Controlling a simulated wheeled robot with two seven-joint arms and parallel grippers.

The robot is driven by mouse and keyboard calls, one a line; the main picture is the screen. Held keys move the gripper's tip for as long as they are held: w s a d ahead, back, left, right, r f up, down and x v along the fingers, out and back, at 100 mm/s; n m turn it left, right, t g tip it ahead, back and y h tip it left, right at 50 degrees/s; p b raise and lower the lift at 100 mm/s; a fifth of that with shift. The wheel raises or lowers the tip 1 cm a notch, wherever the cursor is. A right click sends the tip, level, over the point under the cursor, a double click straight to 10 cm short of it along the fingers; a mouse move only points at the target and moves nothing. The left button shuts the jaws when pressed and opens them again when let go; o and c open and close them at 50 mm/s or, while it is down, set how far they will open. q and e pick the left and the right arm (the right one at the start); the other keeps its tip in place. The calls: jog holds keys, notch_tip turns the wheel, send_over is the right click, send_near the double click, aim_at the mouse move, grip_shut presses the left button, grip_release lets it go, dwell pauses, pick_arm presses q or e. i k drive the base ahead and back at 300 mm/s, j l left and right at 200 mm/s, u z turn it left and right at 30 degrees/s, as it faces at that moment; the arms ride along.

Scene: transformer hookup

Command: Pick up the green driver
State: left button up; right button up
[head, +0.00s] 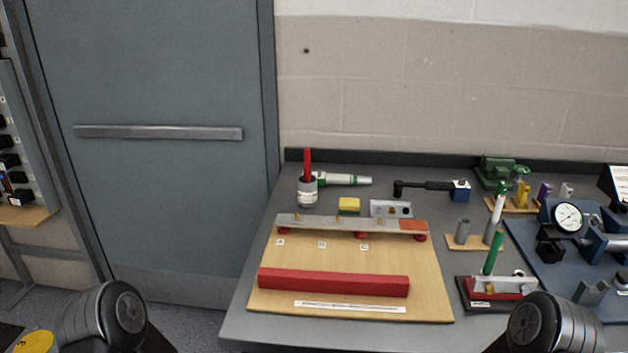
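A green-handled tool (493,253) stands upright, slightly tilted, at a black stand with a red block (499,289) on the right of the table; it looks like a green driver. A white and green tool (343,180) also lies flat at the back of the table. Another upright piece (497,210) with a white body and green top stands just behind the green-handled tool. I cannot tell for certain which one is the driver. Dark rounded links of my two arms show at the bottom left and bottom right. Neither gripper is in the picture.
A wooden board (430,285) with a red bar (334,283) and a metal strip fills the table's middle. A cup (307,192) with a red stick and a yellow block (349,205) stand behind. A blue plate with a dial gauge (568,217) is at the right.

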aim_at(326, 179)
jog(key=j+z, duration=0.2)
jog(key=j, duration=2)
jog(key=i+j, duration=0.2)
jog(key=j, duration=0.15)
jog(key=i+j+z, duration=0.15)
jog(key=j, duration=0.2)
jog(key=i+j, duration=0.25)
jog(key=i+j+z, duration=0.1)
jog(key=j, duration=0.4)
jog(key=i+j, duration=0.25)
jog(key=i, duration=0.25)
jog(key=i+j+z, duration=0.15)
jog(key=i, duration=0.35)
jog(key=i+j, duration=0.4)
jog(key=i+z, duration=0.05)
jog(key=i, duration=0.05)
